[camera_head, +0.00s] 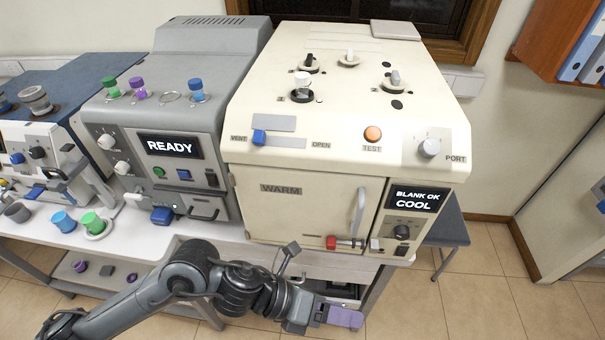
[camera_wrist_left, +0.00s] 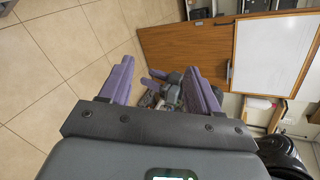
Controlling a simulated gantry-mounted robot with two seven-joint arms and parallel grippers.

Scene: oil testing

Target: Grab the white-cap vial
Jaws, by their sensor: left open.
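The white-cap vial (camera_head: 302,79) stands upright in a port at the front left on top of the cream machine (camera_head: 250,202) in the head view. Its white cap shows; its lower part looks dark and sits in the port. My left gripper (camera_head: 345,316) has purple fingers and is low in front of the bench, well below and apart from the vial. In the left wrist view the left gripper (camera_wrist_left: 160,82) is open with nothing between its fingers. The vial does not show in that view.
A grey machine (camera_head: 170,115) reading READY stands left of the cream one, with green, purple and blue capped vials on top. Knobs (camera_head: 350,58) rise near the white-cap vial. Blue (camera_head: 64,222) and green (camera_head: 92,223) capped items stand on the bench at left. Open floor lies at right.

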